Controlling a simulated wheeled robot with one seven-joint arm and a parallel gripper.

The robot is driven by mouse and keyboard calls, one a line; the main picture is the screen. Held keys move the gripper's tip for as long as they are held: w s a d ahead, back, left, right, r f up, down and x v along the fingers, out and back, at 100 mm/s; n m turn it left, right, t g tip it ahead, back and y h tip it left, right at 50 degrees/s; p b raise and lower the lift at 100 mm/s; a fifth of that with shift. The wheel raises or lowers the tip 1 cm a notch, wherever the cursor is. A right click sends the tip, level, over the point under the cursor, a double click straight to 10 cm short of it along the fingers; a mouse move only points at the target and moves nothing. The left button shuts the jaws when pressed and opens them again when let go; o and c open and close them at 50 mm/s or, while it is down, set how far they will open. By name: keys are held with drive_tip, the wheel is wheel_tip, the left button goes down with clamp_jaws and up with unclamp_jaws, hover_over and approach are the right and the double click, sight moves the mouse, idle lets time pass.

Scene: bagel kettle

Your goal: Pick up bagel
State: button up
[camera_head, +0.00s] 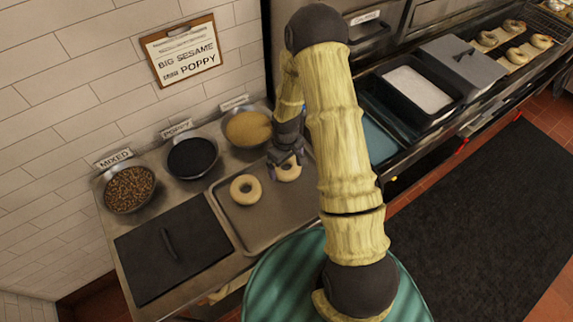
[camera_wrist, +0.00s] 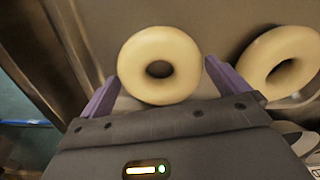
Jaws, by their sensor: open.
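Two plain, pale bagels lie on a grey metal tray (camera_head: 263,222) on the counter. The left bagel (camera_head: 245,190) lies clear in the head view; it shows at the right of the wrist view (camera_wrist: 280,58). The right bagel (camera_head: 288,171) is partly hidden under my gripper (camera_head: 287,158). In the wrist view that bagel (camera_wrist: 159,62) sits between the two purple fingers of my gripper (camera_wrist: 160,78). The fingers are apart, one on each side of the bagel, with small gaps; whether they touch it is hard to tell.
Bowls of mixed seeds (camera_head: 129,188), poppy (camera_head: 191,157) and sesame (camera_head: 247,128) stand along the wall behind the tray. A dark lidded container (camera_head: 172,250) is left of the tray. An order clipboard (camera_head: 181,52) hangs on the wall. More bagels (camera_head: 516,55) lie far right.

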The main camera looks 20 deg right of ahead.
drive_tip(key=shift+f, duration=0.4)
drive_tip(key=shift+c, duration=0.4)
drive_tip(key=c, duration=0.6)
wheel_tip(320, 180, up, 10)
drive_tip(key=b, duration=0.2)
idle(0.5)
